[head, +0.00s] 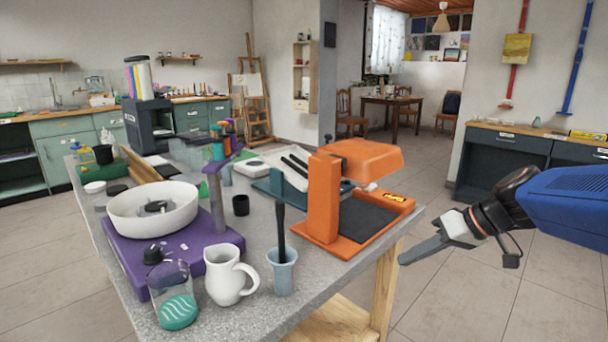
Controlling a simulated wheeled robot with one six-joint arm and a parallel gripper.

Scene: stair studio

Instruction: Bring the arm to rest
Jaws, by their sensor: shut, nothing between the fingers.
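My gripper (424,250) is at the right of the head view, at the end of my blue arm (566,205). It is shut and empty. It points left and slightly down, in the air over the tiled floor, just off the right edge of the worktable (240,322). It appears apart from the table and from everything on it.
An orange press (325,200) stands on the table's right side, nearest my gripper. A blue cup with a dark-handled tool (283,272), a white pitcher (227,277) and a purple wheel unit (125,258) stand further left. Open floor (480,300) lies below my arm.

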